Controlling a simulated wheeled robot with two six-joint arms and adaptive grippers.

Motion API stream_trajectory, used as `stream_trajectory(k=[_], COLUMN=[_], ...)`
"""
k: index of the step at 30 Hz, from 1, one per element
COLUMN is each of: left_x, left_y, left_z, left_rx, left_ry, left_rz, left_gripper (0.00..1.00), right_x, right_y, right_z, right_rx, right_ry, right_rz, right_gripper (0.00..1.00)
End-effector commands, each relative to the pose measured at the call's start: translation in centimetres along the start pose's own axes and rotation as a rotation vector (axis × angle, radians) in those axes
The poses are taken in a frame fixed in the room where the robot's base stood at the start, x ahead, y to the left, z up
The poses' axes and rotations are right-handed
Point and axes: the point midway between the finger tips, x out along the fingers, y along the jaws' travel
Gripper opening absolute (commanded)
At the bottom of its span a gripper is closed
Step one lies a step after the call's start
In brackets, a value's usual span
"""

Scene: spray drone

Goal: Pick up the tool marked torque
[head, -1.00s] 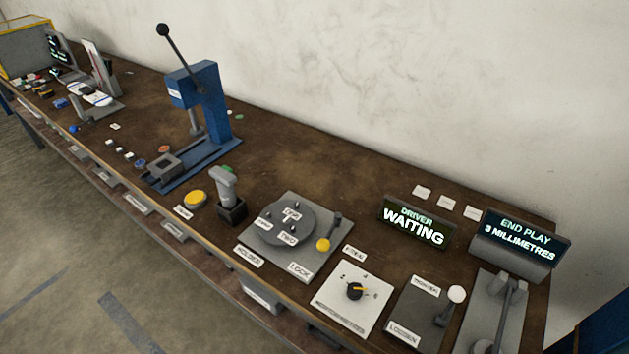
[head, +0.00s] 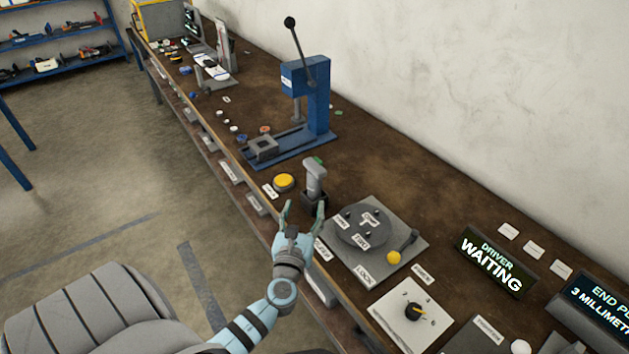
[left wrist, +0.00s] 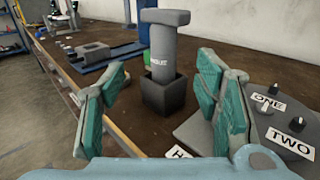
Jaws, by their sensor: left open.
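The torque tool (head: 315,180) is a grey handle with a wider flat top, standing upright in a small black square holder (head: 309,201) on the bench. In the left wrist view the tool (left wrist: 163,55) shows a partly readable label on its shaft, and the holder (left wrist: 168,97) is straight ahead. My left gripper (head: 304,208) is open and empty at the bench's front edge, just in front of the holder. In the left wrist view its green-padded fingers (left wrist: 162,88) stand to either side of the tool, apart from it. My right gripper is out of view.
A round turret plate (head: 366,226) with a yellow-knobbed lever is right of the holder. A yellow button (head: 284,181) is left of it. A blue press (head: 306,97) stands behind. A dial panel (head: 411,313) and a driver display (head: 495,262) are at right.

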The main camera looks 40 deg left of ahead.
Motion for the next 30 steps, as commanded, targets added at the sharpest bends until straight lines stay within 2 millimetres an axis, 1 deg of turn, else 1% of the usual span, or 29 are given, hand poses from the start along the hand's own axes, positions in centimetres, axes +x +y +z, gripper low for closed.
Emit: stream_trajectory(k=[1, 3, 6, 11, 14, 15, 18, 21, 26, 30], left_x=[1.4, 3.4, 5.7, 7.3, 9.0, 9.8, 11.6, 12.2, 12.2, 12.2], left_y=[0.0, 0.0, 0.0, 0.0, -0.4, -0.6, -0.6, -0.6, -0.6, -0.6], left_z=[0.1, 0.1, -0.1, -0.2, -0.4, -0.5, -0.6, -0.5, -0.4, -0.4], left_rx=[0.0, -0.001, -0.004, -0.006, -0.007, -0.007, -0.007, -0.007, -0.008, -0.008], left_ry=[-0.003, -0.002, 0.0, 0.002, 0.001, 0.002, 0.002, 0.004, 0.004, 0.004], left_rz=[0.001, 0.002, 0.002, 0.002, 0.002, 0.003, 0.002, 0.002, 0.002, 0.002], left_gripper=[0.57, 0.57, 0.57, 0.57, 0.57, 0.57, 0.57, 0.57, 0.57, 0.35], right_x=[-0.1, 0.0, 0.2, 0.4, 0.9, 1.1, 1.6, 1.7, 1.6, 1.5], right_y=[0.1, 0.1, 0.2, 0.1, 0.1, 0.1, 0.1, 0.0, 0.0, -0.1], right_z=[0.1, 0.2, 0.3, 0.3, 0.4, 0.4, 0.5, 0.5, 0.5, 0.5], right_rx=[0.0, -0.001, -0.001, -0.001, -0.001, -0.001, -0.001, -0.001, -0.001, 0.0], right_ry=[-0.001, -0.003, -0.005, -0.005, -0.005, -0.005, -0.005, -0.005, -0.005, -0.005], right_rz=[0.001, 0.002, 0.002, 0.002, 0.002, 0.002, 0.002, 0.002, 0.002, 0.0], right_gripper=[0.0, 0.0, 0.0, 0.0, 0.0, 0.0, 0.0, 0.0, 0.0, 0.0])
